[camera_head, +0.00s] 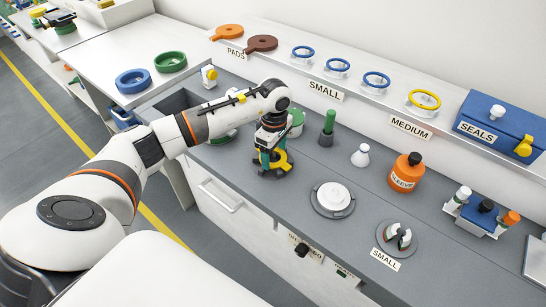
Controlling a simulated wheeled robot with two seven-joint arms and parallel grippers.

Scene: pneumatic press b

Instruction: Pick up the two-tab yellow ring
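A yellow piece with tab-like ends (285,166), which looks like the two-tab ring, sits low at the left part of the grey worktop. My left gripper (270,156) points down right over it, and its fingertips overlap the piece in the picture. The gripper hides much of the piece, so I cannot tell whether the fingers are closed on it or just around it. A plain yellow ring (425,99) lies on the shelf above the MEDIUM label. My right gripper is not in view.
A green post (327,129) and a small white cone (360,155) stand right of the gripper. An orange SLEEVE bottle (406,172), a white round disc (332,197) and a blue SEALS box (497,121) are further right. The worktop between them is partly clear.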

